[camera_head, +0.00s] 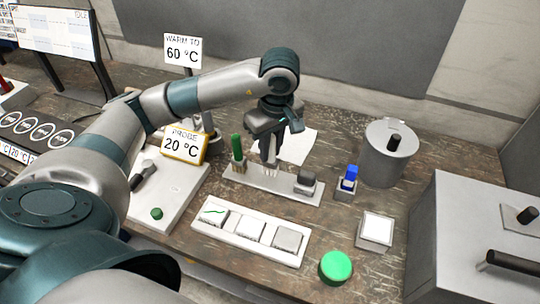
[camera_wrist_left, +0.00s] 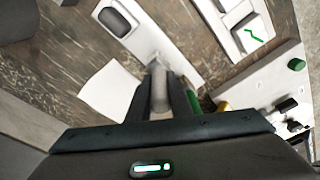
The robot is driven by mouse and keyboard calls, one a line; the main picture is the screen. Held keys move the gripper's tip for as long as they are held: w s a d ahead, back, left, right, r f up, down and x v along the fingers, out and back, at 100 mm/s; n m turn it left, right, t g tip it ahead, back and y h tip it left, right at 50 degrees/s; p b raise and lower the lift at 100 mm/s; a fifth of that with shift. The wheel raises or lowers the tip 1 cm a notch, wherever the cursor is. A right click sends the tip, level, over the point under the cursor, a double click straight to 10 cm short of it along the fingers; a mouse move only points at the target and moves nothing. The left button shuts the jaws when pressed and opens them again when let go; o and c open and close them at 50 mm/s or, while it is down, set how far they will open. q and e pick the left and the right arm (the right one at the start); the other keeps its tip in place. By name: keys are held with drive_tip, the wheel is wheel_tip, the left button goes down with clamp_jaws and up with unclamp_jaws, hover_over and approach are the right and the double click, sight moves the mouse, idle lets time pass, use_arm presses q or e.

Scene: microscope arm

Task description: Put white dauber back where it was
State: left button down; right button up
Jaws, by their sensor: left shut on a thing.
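My left gripper (camera_head: 270,139) points down over the long light rack (camera_head: 257,186) and is shut on the white dauber (camera_head: 271,151). The dauber is upright, its lower end at or just above the middle of the rack; I cannot tell whether it is seated. In the left wrist view the white dauber (camera_wrist_left: 159,88) stands between the fingers, with the rack (camera_wrist_left: 178,62) beyond its end. A green dauber (camera_head: 237,148) stands at the rack's left end, close beside my gripper. A dark grey block (camera_head: 305,182) sits at its right end. My right gripper is not in view.
A white tray with several square pads (camera_head: 249,232) lies in front of the rack. A blue-topped holder (camera_head: 347,182), a lidded grey canister (camera_head: 388,155), a white square block (camera_head: 376,230) and a green round button (camera_head: 335,266) stand to the right. A probe sign (camera_head: 185,144) stands left.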

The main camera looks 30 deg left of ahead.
sight(270, 157)
use_arm(q)
wheel_tip(270, 157, down, 2)
drive_tip(key=shift+f+p, duration=0.2)
drive_tip(key=shift+p, duration=0.35)
drive_tip(key=shift+f, duration=0.3)
drive_tip(key=shift+f, duration=0.15)
drive_tip(key=c, duration=1.6)
unclamp_jaws()
